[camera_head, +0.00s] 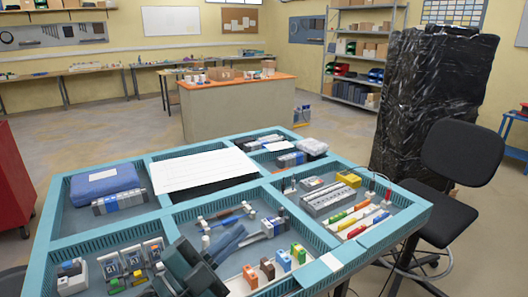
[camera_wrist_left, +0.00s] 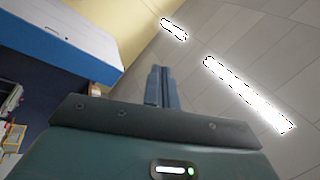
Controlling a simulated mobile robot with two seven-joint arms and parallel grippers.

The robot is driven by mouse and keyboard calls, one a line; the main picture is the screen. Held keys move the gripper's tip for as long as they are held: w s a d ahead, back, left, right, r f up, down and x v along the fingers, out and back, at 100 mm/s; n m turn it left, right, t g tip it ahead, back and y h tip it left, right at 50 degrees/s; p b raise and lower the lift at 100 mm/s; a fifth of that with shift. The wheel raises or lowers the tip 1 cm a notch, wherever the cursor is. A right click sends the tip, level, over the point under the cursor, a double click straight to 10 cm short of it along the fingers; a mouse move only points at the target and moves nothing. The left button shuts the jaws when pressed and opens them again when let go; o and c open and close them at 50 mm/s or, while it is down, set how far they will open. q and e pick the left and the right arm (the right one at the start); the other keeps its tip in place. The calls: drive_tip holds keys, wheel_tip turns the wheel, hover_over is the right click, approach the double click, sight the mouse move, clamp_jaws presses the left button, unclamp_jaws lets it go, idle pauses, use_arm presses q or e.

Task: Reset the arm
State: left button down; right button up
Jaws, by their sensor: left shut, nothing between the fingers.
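My left gripper (camera_head: 226,240) shows at the bottom middle of the head view, dark and blue-grey, over the front compartments of the blue-rimmed table (camera_head: 42,236). In the left wrist view its fingers (camera_wrist_left: 160,72) are together with nothing between them. Behind them in that view are ceiling lights and a yellow wall. My arm hides part of the front middle compartment. My right gripper is not in view.
The table's compartments hold a blue case (camera_head: 104,185), a white sheet (camera_head: 203,168), coloured screwdrivers (camera_head: 357,212), a grey terminal block (camera_head: 329,198) and several small coloured blocks (camera_head: 283,260). A black chair (camera_head: 462,155) stands at the right.

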use_arm(q)
drive_tip(key=s+a+f+n+t+y, duration=0.1)
drive_tip(key=a+f+n+y, duration=1)
drive_tip(key=a+n+y, duration=0.45)
drive_tip(key=s+f+n+g, duration=0.1)
drive_tip(key=s+f+g, duration=0.1)
drive_tip(key=f, duration=0.1)
drive_tip(key=s+f+n+g+y, duration=0.1)
drive_tip(key=s+f+g, duration=0.1)
drive_tip(key=s+f, duration=0.1)
drive_tip(key=s+a+f+n+g+y, duration=0.1)
drive_tip(key=s+f+g, duration=0.1)
drive_tip(key=s+f, duration=0.1)
drive_tip(key=shift+s, duration=0.2)
drive_tip(key=s+f+g+h, duration=0.2)
drive_tip(key=s+f+g, duration=0.35)
drive_tip(key=s, duration=0.55)
drive_tip(key=w+d+f+t+h, duration=0.2)
drive_tip(key=w+d+f+t, duration=0.3)
drive_tip(key=f, duration=0.4)
drive_tip(key=shift+d+f+t, duration=0.35)
drive_tip(key=shift+d+f, duration=0.05)
drive_tip(key=shift+d, duration=0.2)
